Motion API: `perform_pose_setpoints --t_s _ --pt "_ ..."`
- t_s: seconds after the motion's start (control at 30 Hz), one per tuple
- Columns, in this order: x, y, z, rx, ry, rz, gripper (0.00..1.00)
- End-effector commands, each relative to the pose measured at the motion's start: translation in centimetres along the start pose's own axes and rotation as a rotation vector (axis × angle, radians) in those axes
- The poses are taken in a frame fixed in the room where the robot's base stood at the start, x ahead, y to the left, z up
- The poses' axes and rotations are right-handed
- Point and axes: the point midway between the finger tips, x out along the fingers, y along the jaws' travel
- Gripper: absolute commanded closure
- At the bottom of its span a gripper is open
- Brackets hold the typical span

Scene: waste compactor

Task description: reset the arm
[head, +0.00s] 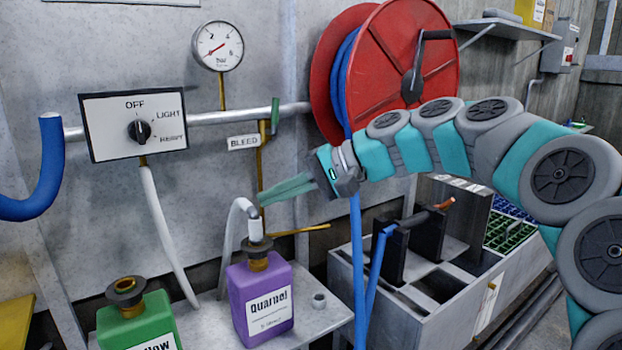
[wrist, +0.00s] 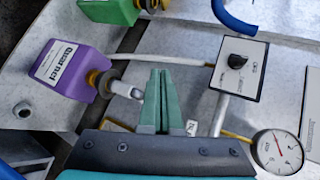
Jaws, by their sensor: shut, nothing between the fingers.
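My gripper (head: 284,190) is at the end of my teal and grey arm, which reaches in from the right in the head view. Its green fingers are shut with nothing between them. They point left in the air, above the purple Quarrel bottle (head: 261,297) and beside the brass pipe under the BLEED label (head: 243,142). In the wrist view the closed fingers (wrist: 157,95) show in the middle, with the purple bottle (wrist: 72,75) to their left and the rotary switch box (wrist: 238,68) to their right. The fingers appear apart from these things.
A green bottle (head: 140,322) stands left of the purple one on the shelf. A pressure gauge (head: 217,46), a switch panel (head: 134,123) and a red hose reel (head: 385,70) are on the wall. A blue hose (head: 359,255) hangs below my wrist. A grey bin unit (head: 395,310) stands at lower right.

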Motion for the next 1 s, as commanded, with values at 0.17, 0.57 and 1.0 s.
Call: perform_pose_setpoints --t_s 0.17,0.57,1.0 --pt "1.3 7.1 7.4 -0.064 -0.046 0.267 1.0" --pt "-4.8 27.6 21.4 -0.105 -0.135 0.873 1.0" --pt "-10.9 36.4 28.5 -0.056 -0.206 1.127 1.0"
